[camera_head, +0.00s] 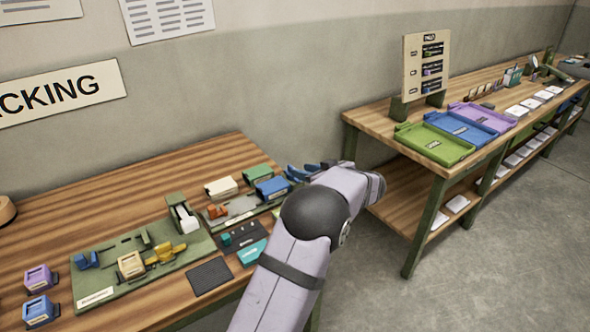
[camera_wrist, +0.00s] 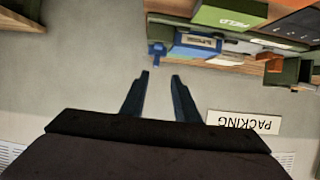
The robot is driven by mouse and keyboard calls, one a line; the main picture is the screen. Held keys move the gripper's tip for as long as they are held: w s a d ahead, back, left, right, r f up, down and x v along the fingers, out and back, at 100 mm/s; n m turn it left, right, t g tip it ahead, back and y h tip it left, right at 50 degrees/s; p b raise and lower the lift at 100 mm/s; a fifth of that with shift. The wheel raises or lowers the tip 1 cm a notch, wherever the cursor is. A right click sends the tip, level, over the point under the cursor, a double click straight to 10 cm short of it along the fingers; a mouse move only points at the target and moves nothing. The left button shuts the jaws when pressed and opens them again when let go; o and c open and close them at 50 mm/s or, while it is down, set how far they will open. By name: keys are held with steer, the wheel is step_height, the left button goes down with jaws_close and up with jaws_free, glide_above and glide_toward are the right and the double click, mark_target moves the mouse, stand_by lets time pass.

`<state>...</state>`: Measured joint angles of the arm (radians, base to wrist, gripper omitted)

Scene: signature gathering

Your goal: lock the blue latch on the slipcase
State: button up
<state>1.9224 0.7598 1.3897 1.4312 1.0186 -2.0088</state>
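A blue slipcase (camera_head: 271,187) stands at the right end of the packing table, next to a green one. In the upside-down wrist view it shows at the top as a blue box with a pale label (camera_wrist: 195,43). A small blue piece, which looks like its latch (camera_wrist: 157,50), sticks out at its left end there. I cannot tell whether it is locked. My gripper (camera_wrist: 160,74) is open and empty, its fingertips apart and pointing toward that blue piece without visibly touching it.
A green slipcase (camera_head: 258,173) and a cream one (camera_head: 221,187) stand beside it. A green fixture board (camera_head: 205,244) lies left of my arm. Another blue box (camera_head: 38,311) and a purple one (camera_head: 40,278) sit at far left. Colored trays (camera_head: 440,140) occupy the right-hand table.

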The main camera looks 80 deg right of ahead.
mark_target(292, 167)
steer(key=p+x, duration=0.2)
steer(key=x, duration=0.1)
steer(key=p+x, duration=0.1)
steer(key=x, duration=0.1)
steer(key=shift+s+d+f, duration=0.1)
steer(key=shift+s+d, duration=0.15)
steer(key=shift+d, duration=0.1)
steer(key=shift+x, duration=0.8)
jaws_close()
